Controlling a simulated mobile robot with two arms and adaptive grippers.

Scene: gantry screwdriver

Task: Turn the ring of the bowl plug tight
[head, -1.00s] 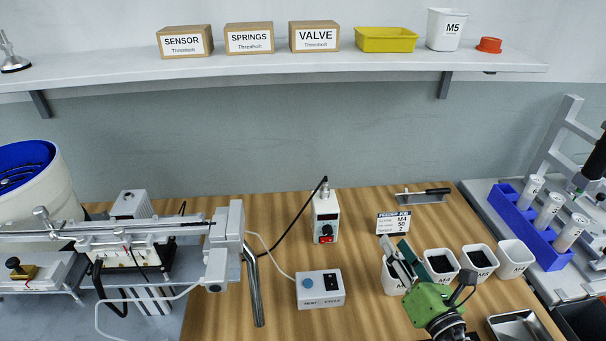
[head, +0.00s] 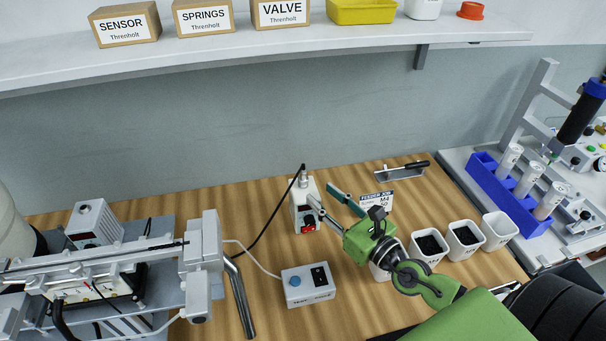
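The white controller box (head: 306,212) with a red switch stands on the wooden bench. A grey metallic plug (head: 303,180) sits upright on its top, with a black cable leaving it and running down to the left. The plug's ring is too small to make out. My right gripper (head: 324,196) is open and empty, its two fingers spread just right of the controller; one finger overlaps the box's right edge in the picture. I cannot tell whether it touches. My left gripper is not in view. The cream feeder bowl (head: 12,220) is cut off at the left edge.
A white box with a blue button (head: 308,285) stands in front of the controller. White cups (head: 466,240) stand to the right, one partly behind my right gripper. A job card (head: 377,200) is behind the gripper. A grey linear rail (head: 100,262) fills the left.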

